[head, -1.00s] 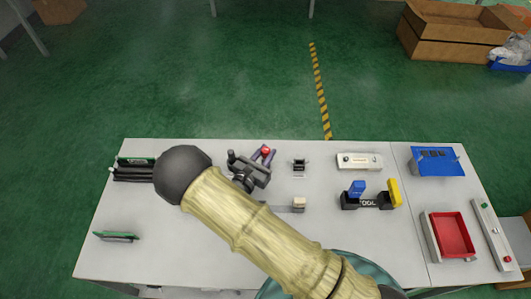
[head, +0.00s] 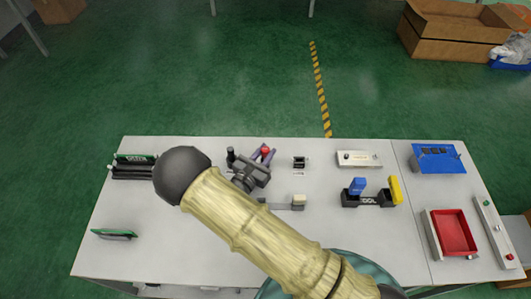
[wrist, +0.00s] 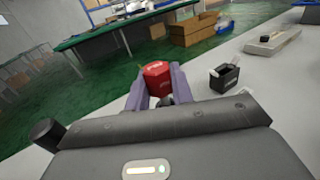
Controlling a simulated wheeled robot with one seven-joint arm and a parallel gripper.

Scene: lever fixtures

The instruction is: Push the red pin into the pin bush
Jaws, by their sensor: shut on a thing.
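The red pin (wrist: 157,77) shows as a red head with white marks between the two purple fingers of my gripper (wrist: 160,90) in the wrist view. The fingers are shut on it. In the head view the red head (head: 265,151) is a small spot at the fingertips (head: 263,154), near the bench's far edge. A dark round part shows just below the red head in the wrist view; I cannot tell if it is the pin's shank or the bush. The pin bush is not clearly seen, and my gripper body hides what lies below.
A small black block (head: 299,162) stands right of my fingers, also in the wrist view (wrist: 224,78). Farther right are a pale box (head: 359,159), a black holder with blue and yellow parts (head: 370,200), a blue unit (head: 438,158) and a red tray (head: 452,232).

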